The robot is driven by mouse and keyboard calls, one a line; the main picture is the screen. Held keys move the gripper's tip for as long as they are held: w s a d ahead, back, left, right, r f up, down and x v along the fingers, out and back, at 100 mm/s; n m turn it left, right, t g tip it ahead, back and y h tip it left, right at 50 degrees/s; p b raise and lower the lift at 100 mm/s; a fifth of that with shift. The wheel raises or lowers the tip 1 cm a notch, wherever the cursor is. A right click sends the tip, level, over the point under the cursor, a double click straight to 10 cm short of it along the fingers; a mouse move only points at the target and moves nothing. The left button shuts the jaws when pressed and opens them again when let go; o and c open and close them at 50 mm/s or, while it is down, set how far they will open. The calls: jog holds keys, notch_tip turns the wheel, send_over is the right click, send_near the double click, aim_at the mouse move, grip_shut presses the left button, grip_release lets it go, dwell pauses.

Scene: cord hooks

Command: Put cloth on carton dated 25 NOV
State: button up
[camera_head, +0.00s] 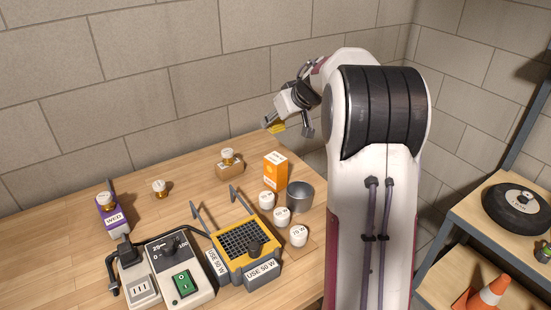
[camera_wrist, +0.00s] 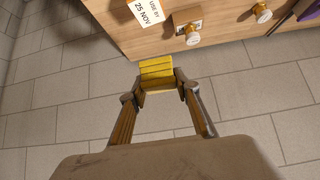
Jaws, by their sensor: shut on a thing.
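My gripper (camera_head: 290,130) is shut on a folded yellow cloth (camera_head: 276,127), up in the air beyond the table's back edge, near the wall. The cloth also shows between the fingertips in the wrist view (camera_wrist: 157,73). The orange carton (camera_head: 275,170) stands upright on the table, below the cloth and apart from it. A white label reading "USE BY 25 NOV" (camera_wrist: 148,11) shows at the top edge of the wrist view, where most of what bears it is cut off. The carton's own label is too small to read in the head view.
A small brown box (camera_head: 229,168) with a knobbed piece on it stands left of the carton. A metal cup (camera_head: 300,196) and several white-topped pieces are close in front. A yellow-framed grid unit (camera_head: 246,240), a switch box (camera_head: 180,272) and a purple carton (camera_head: 111,215) stand farther left.

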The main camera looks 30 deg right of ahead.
send_over(276, 158)
jog(key=shift+f, duration=3.15)
jog(key=shift+f, duration=0.1)
jog(key=shift+f, duration=1.75)
jog(key=shift+f, duration=0.15)
jog(key=o, duration=1.1)
jog(key=shift+r, duration=0.2)
jog(key=v, duration=1.2)
